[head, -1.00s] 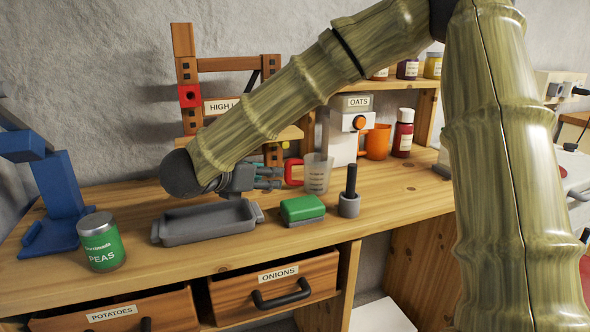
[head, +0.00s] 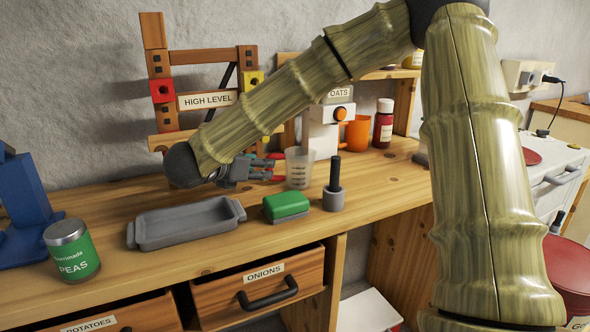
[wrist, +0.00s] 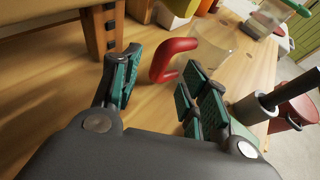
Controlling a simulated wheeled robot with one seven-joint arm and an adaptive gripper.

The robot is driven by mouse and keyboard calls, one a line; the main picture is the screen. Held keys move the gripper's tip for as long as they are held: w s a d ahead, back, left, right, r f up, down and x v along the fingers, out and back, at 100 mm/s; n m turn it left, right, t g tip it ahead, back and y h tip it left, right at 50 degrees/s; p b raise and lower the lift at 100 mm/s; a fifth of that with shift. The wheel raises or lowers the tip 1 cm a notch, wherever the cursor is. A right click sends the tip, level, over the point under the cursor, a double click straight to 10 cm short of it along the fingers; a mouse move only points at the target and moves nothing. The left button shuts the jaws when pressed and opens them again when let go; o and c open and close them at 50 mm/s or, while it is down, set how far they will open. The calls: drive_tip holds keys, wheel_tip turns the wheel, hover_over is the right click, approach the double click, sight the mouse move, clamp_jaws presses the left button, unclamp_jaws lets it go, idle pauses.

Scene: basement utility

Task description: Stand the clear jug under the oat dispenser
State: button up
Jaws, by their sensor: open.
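The clear jug (head: 299,168) stands upright on the wooden bench, with its red handle on its left side. In the wrist view, the handle (wrist: 172,52) lies just ahead of and between my fingertips, and the clear jug body (wrist: 215,47) is beyond it. My gripper (head: 264,168), also in the wrist view (wrist: 158,72), is open and empty, low over the bench left of the jug. In the head view, the fingers partly hide the handle. The white oat dispenser (head: 322,135), with an OATS label and orange knob, stands behind the jug, slightly right.
A grey mortar with a dark pestle (head: 333,192) and a green sponge (head: 286,205) are in front of the jug. A grey tray (head: 185,224) lies left. An orange mug (head: 355,134) and a red jar (head: 383,124) stand right of the dispenser.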

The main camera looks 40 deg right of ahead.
drive_tip(key=x, duration=0.3)
drive_tip(key=shift+w+d+f, duration=0.15)
drive_tip(key=shift+d+f, duration=0.1)
drive_tip(key=shift+f, duration=0.05)
clamp_jaws()
drive_tip(key=shift+a+r, duration=0.1)
